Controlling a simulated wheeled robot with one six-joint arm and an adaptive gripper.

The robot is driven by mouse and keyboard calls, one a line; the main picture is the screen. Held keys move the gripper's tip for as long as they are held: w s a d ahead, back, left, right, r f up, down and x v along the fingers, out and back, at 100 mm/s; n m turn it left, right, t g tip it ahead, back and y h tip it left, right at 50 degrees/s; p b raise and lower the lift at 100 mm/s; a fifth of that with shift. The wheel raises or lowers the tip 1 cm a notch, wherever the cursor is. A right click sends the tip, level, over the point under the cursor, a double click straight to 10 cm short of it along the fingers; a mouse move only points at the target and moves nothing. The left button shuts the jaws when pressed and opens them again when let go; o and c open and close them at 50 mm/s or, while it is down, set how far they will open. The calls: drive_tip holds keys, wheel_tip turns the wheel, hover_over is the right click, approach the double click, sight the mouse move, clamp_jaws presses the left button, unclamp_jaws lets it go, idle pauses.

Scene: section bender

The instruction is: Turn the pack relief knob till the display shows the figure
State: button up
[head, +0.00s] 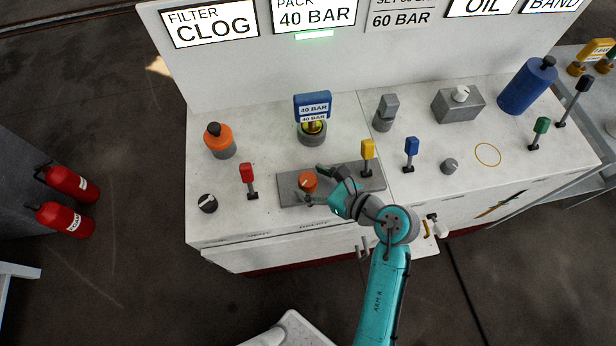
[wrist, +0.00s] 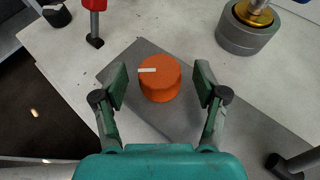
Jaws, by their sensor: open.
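The orange knob (head: 308,182) stands on a grey plate (head: 345,184) on the white bench top. In the wrist view the orange knob (wrist: 160,78) has a white mark on its top pointing to the left. My gripper (head: 316,184) is open around it. In the wrist view my gripper's fingers (wrist: 161,85) stand on either side of the knob, with a gap on each side. The display panel (head: 315,15) reads "PACK 40 BAR", with a lit green strip below it. A blue gauge (head: 313,105) behind the knob also reads 40 BAR.
A red lever (head: 248,180) and a black knob (head: 207,203) stand left of the plate. A yellow lever (head: 367,156) and a blue lever (head: 411,153) stand to the right. An orange bottle (head: 220,140) is at the back left. Another panel (head: 400,17) reads 60 BAR.

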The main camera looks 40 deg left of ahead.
drive_tip(key=shift+x, duration=0.85)
drive_tip(key=c, duration=1.2)
drive_tip(key=shift+o, duration=0.2)
drive_tip(key=shift+n+g, duration=0.4)
drive_tip(key=shift+g, duration=0.1)
drive_tip(key=n+g, duration=0.2)
drive_tip(key=g, duration=0.1)
drive_tip(key=shift+n, duration=0.4)
drive_tip(key=shift+n+g+h, duration=1.4)
drive_tip(key=shift+n+g, duration=0.7)
drive_tip(key=shift+g, duration=0.2)
